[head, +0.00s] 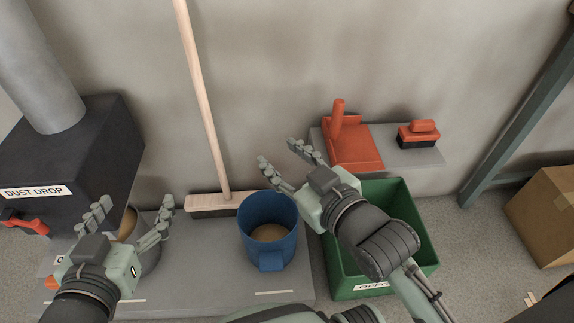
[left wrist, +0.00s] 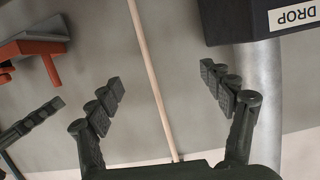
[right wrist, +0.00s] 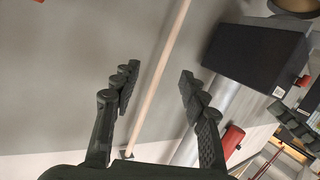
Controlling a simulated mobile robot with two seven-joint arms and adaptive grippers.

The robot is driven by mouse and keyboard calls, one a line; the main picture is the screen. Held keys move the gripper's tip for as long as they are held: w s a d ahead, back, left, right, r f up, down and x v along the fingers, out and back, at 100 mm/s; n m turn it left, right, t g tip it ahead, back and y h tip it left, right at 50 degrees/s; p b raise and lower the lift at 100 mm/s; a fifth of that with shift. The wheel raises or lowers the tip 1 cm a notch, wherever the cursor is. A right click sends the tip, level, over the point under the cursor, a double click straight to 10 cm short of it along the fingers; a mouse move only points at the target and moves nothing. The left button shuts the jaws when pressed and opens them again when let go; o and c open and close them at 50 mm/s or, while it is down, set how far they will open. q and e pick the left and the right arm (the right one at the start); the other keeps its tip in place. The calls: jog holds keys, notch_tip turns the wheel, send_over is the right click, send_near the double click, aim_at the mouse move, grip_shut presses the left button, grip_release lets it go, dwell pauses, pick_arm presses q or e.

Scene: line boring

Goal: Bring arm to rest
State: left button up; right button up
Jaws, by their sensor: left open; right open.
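My left gripper (head: 132,215) is at the lower left in the head view, open and empty, in front of the dark dust drop box. Its spread fingers also show in the left wrist view (left wrist: 165,95), with nothing between them. My right gripper (head: 278,160) is open and empty, above and between the blue bucket (head: 267,262) and the green bin (head: 345,280). Its spread fingers show in the right wrist view (right wrist: 155,92), with a broom handle seen behind them.
A broom (head: 203,95) leans on the wall, its head on the grey platform (head: 190,285). A red dustpan (head: 352,148) and a red brush (head: 418,134) lie on a grey shelf. The dust drop box (head: 75,150) stands left, a cardboard box (head: 548,215) right. Floor between bin and cardboard box is clear.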

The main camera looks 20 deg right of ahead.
jog(key=shift+s+d+f+m+g, duration=0.1)
jog(key=shift+s+f+m+g, duration=0.3)
jog(key=shift+s+f+m, duration=0.25)
pick_arm(q)
jog(key=shift+a, duration=0.1)
pick_arm(e)
jog(key=shift+f, duration=0.1)
